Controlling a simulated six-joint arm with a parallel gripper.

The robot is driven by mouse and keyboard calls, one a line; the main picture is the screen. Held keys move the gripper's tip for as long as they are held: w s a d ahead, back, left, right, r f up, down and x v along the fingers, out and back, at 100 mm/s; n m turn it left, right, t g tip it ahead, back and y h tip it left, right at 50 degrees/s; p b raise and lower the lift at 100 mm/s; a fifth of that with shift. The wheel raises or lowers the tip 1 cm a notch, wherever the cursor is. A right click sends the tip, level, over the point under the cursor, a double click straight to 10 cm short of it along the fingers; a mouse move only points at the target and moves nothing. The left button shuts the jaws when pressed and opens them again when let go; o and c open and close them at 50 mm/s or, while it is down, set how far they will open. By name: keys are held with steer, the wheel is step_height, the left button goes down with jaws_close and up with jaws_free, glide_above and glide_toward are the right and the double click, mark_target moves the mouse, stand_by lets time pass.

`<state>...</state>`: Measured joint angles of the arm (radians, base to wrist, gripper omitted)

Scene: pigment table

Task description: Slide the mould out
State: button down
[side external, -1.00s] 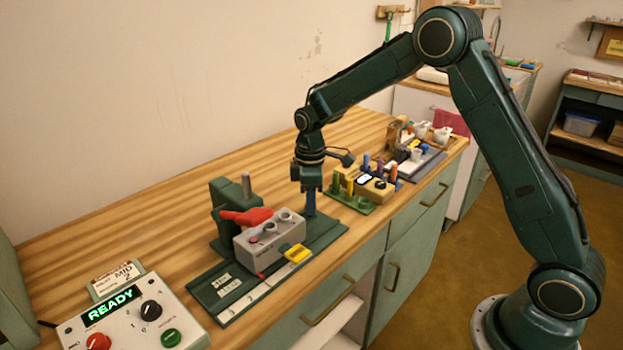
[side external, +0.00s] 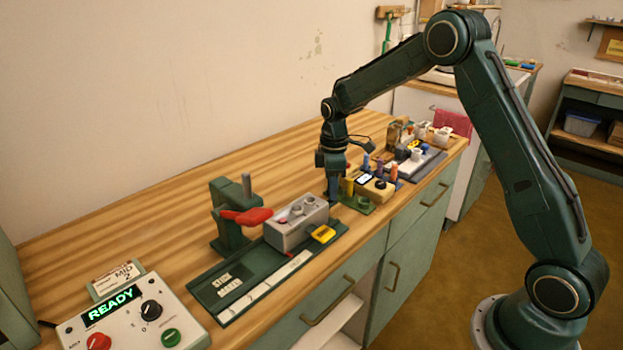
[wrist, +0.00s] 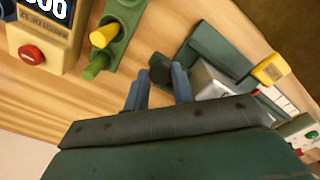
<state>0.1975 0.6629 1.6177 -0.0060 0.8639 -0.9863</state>
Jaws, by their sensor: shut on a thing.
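The mould (side external: 297,232) is a grey block with round wells in its top. It sits on the right part of a dark green track (side external: 222,280), to the right of the green press post (side external: 222,207) with its red lever (side external: 247,216). A yellow tab (side external: 323,234) is at its front right. My gripper (side external: 332,195) is low at the mould's right end. In the wrist view my two blue fingers (wrist: 160,88) are closed on a dark knob (wrist: 160,68) beside the grey mould (wrist: 207,82). The knob's link to the mould is partly hidden.
A green rack with coloured pegs (side external: 360,204) and a tan device with a display (side external: 375,188) stand close to the right of my gripper. A control panel (side external: 130,312) reading READY is at front left.

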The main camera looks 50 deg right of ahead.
steer(key=shift+d, duration=0.35)
steer(key=c, duration=1.2)
jaws_free()
steer(key=shift+a, duration=0.1)
steer(key=shift+r, duration=0.45)
step_height(320, 180, up, 13)
steer(key=shift+f, duration=0.1)
